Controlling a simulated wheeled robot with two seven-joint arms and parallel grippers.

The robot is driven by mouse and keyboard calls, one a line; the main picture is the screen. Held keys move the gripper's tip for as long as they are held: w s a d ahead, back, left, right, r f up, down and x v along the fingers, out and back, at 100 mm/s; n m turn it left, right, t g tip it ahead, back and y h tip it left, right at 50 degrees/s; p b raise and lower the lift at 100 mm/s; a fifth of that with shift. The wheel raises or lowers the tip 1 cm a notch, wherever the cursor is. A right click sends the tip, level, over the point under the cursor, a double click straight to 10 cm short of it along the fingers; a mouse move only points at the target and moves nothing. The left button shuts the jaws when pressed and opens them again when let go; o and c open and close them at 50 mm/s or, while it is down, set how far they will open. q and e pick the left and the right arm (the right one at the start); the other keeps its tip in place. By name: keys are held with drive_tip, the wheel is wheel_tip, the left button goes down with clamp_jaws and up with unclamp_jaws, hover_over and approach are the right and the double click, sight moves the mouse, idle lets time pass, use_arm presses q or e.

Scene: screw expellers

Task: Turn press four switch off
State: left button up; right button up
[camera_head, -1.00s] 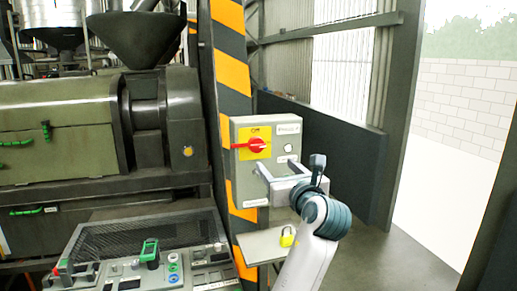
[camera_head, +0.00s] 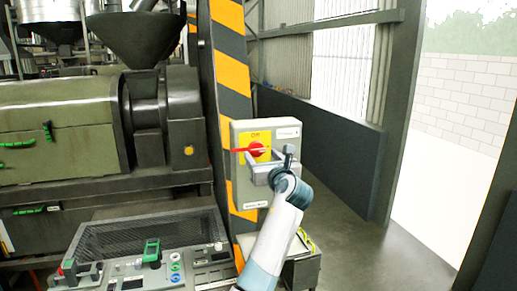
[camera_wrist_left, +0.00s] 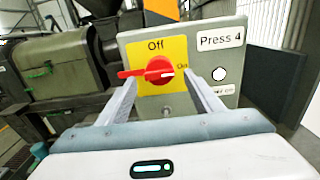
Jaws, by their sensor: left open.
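The press four switch box (camera_head: 285,131) is a grey box on the striped post, and its label reads "Press 4" in the left wrist view (camera_wrist_left: 228,60). Its red rotary switch (camera_wrist_left: 158,70) sits on a yellow plate (camera_wrist_left: 176,47) marked Off at the top and On at the right. The handle points left in both views (camera_head: 256,150). My left gripper (camera_head: 257,170) is open in front of the box, its two fingers just below and either side of the red knob. I cannot tell whether the fingers touch it. My right gripper is not in view.
The yellow and black post (camera_head: 233,90) stands behind the box. The press machine (camera_head: 60,125) and a control panel (camera_head: 150,270) are at the left. A small stand (camera_head: 303,268) is below the box, partly behind my arm. Open floor lies to the right.

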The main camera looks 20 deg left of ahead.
sight(259, 152)
use_arm(q)
drive_tip(key=shift+p+x, duration=0.4)
drive_tip(key=shift+x, duration=1.55)
drive_tip(key=c, duration=1)
